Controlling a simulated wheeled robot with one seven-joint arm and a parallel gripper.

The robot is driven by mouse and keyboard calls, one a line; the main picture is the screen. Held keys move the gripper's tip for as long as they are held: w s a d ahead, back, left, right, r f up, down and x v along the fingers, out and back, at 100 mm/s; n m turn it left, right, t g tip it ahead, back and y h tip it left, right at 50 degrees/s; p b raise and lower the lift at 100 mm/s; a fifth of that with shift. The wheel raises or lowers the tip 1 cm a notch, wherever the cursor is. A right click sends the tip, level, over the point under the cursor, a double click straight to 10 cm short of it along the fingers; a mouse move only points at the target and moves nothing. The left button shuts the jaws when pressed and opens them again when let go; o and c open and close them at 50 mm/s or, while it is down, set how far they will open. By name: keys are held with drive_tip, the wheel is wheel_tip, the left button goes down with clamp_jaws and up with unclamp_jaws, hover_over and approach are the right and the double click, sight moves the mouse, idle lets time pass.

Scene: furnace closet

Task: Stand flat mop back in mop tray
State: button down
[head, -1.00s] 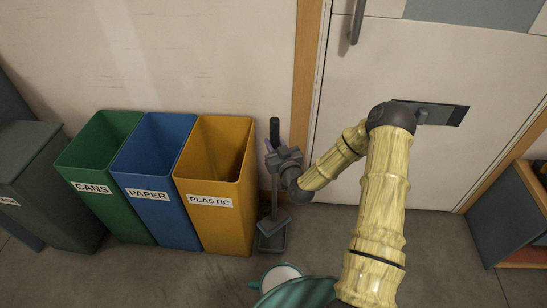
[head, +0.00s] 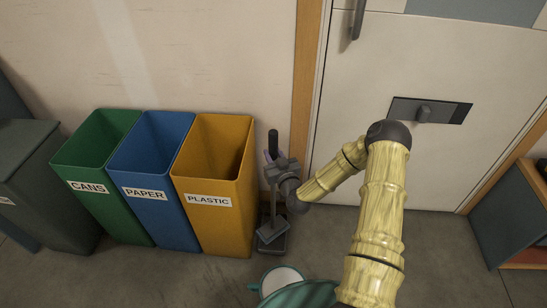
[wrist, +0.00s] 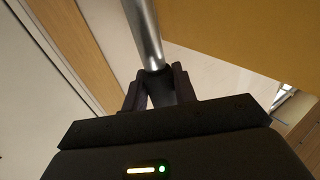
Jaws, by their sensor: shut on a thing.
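The flat mop (head: 271,234) stands nearly upright between the yellow bin and the door frame, its dark grip on top and its flat grey head low down. The dark mop tray (head: 284,248) lies on the floor against the wall, under the mop head. The head looks tilted and covers much of the tray. Whether it touches the tray floor I cannot tell.
The yellow PLASTIC bin (head: 213,222) stands close left of the mop, then blue PAPER (head: 152,212) and green CANS (head: 100,205) bins. A white door (head: 440,160) is to the right. A teal-rimmed round thing (head: 262,286) is at the bottom edge.

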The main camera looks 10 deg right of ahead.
drive_tip(key=shift+f, duration=0.1)
idle(0.3)
drive_tip(key=c, duration=1.1)
unclamp_jaws()
drive_tip(key=shift+f, duration=0.1)
drive_tip(key=shift+r, duration=0.35)
drive_tip(key=s+p, duration=0.1)
drive_tip(key=s, duration=0.3)
drive_tip(key=s+d, duration=0.1)
drive_tip(key=s, duration=0.3)
drive_tip(key=s+d+p, duration=0.1)
drive_tip(key=s, duration=0.3)
drive_tip(key=shift+f+p, duration=0.15)
drive_tip(key=shift+p, duration=0.15)
drive_tip(key=shift+w+a, duration=0.1)
drive_tip(key=shift+a, duration=0.05)
